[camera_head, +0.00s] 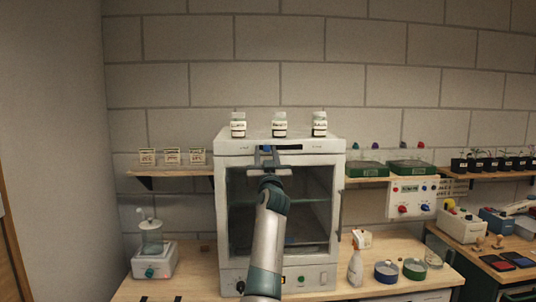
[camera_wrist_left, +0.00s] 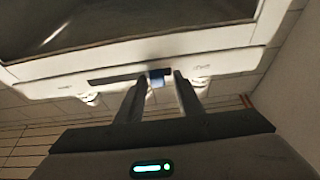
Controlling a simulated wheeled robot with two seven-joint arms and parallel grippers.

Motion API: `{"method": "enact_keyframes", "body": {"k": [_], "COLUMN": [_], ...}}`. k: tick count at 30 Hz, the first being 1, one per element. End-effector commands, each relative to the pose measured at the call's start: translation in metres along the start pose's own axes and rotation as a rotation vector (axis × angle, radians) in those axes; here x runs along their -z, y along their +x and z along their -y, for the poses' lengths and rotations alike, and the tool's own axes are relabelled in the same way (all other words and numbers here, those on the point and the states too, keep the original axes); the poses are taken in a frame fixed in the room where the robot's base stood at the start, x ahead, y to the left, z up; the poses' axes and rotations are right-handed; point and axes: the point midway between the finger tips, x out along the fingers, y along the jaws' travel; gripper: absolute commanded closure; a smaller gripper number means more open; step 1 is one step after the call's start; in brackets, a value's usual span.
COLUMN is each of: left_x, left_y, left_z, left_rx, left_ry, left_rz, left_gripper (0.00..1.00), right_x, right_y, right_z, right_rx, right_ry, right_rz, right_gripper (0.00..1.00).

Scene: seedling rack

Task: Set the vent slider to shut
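The vent slider is a small blue knob (camera_head: 268,148) in a dark slot (camera_head: 291,148) along the top front edge of the white cabinet (camera_head: 222,215). The knob sits at the left end of the slot in the head view. My left gripper (camera_head: 268,158) is open in front of the knob. In the wrist view its fingers (camera_wrist_left: 160,82) stand either side of the knob, with visible gaps. Small labels flank the slot, too blurred to read surely. My right gripper is not in view.
Several small jars (camera_head: 279,125) stand on the cabinet top. A wall shelf (camera_head: 365,179) with green trays is on the right.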

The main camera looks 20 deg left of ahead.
Motion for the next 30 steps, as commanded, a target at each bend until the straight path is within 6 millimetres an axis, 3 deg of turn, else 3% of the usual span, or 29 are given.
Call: {"method": "enact_keyframes", "body": {"k": [8, 17, 23, 30], "left_x": [0.001, 0.0, -0.001, -0.003], "left_y": [0.0, -0.01, -0.032, -0.072], "left_z": [-0.001, -0.001, -0.001, 0.0], "left_rx": [-0.001, 0.0, -0.003, 0.0], "left_ry": [-0.001, -0.001, -0.002, -0.002], "left_rz": [-0.002, -0.003, -0.003, -0.003], "left_gripper": [0.62, 0.62, 0.62, 0.62], "right_x": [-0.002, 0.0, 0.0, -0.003], "right_y": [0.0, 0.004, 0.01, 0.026], "right_z": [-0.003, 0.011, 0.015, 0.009], "right_rx": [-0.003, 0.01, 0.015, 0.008], "right_ry": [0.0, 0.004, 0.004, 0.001], "right_rz": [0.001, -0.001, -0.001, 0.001], "right_gripper": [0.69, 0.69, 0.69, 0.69]}}
